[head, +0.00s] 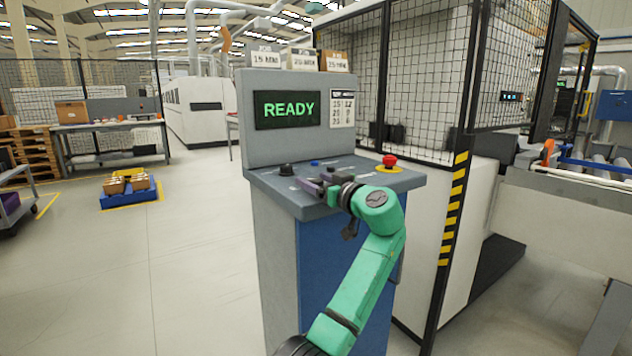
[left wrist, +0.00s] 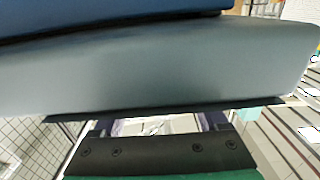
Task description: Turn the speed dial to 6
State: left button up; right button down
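The control console (head: 270,200) stands in the middle of the head view, with a sloped grey panel. A black dial knob (head: 287,170) sits at the panel's left; its marks are too small to read. My left gripper (head: 312,184) is over the panel's front part, just right of the knob and apart from it. Its two fingers look spread with nothing between them. In the left wrist view the finger bases (left wrist: 158,125) are apart; a grey console surface (left wrist: 170,70) fills the upper part and hides the tips. My right gripper is not in view.
A red mushroom button (head: 390,160) is at the panel's right and a blue button (head: 315,163) behind the gripper. The screen (head: 285,109) reads READY. Small boxes (head: 300,60) stand on top.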

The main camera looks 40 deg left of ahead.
pick_arm(q)
jog(key=b+v, duration=0.1)
jog(key=v, duration=1.3)
jog(key=shift+d, duration=0.25)
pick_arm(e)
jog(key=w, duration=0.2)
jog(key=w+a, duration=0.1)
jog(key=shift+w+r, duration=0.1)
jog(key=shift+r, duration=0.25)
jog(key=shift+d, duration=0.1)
